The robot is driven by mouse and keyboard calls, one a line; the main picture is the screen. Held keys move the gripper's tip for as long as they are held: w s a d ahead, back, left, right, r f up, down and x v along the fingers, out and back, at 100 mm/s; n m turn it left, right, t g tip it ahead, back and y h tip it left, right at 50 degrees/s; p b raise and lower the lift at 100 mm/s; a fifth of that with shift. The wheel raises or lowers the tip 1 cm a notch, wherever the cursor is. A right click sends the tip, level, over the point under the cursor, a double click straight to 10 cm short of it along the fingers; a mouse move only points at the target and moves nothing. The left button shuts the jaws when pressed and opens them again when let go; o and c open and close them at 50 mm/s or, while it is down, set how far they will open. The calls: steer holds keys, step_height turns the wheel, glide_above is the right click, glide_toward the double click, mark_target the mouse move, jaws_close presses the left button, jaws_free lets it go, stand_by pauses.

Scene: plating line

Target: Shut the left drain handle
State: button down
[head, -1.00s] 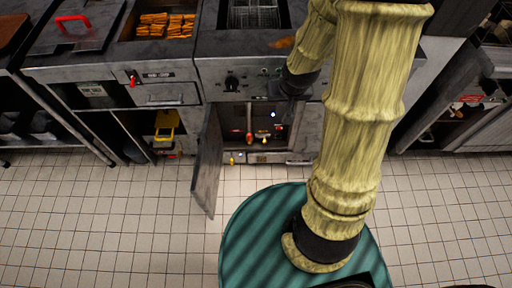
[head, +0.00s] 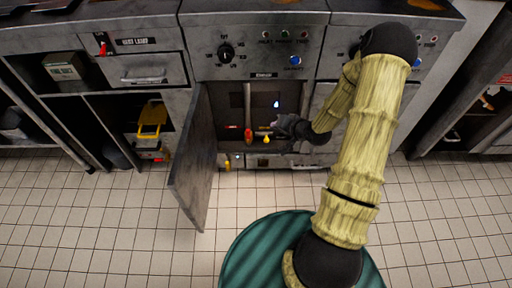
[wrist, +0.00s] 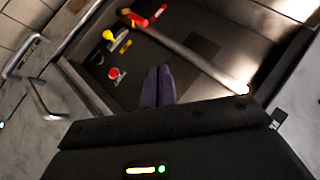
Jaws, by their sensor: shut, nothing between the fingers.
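The open fryer cabinet (head: 235,100) holds a red handle (head: 248,134) at the foot of a vertical pipe and a yellow handle (head: 267,139) to its right. I cannot tell for sure which one is the left drain handle. In the wrist view the red handle (wrist: 140,20) is at the top and the yellow handle (wrist: 108,36) is beside it; a round red knob (wrist: 115,73) is closer to my fingers. My gripper (head: 277,125) is at the cabinet opening, right of both handles. Its fingers (wrist: 160,72) are together, empty and apart from the handles.
The cabinet door (head: 194,160) stands swung open on the left. A closed door (head: 322,100) is to the right of the opening. A control panel (head: 255,48) with a dial is above. A yellow object (head: 152,118) sits in the left bay. The tiled floor in front is clear.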

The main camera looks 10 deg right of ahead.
step_height(320, 180, down, 20)
steer(key=d+m+t+y+b, duration=0.2)
steer(key=m+t+b, duration=0.5)
steer(key=b, duration=0.9)
steer(key=shift+w+d+f+m+b, duration=0.2)
steer(key=shift+m+b, duration=0.1)
steer(key=shift+m, duration=0.1)
steer(key=b, duration=0.6)
glide_toward(248, 134)
steer(key=w+d+f, duration=0.1)
steer(key=w+d, duration=0.2)
steer(key=w, duration=0.3)
steer(key=a+b, duration=0.1)
steer(key=a, duration=0.1)
steer(key=w+a+b, duration=0.1)
steer(key=a, duration=0.1)
steer(key=shift+d+r+p, duration=0.1)
steer(key=shift+r+p, duration=0.05)
steer(key=shift+p, duration=0.3)
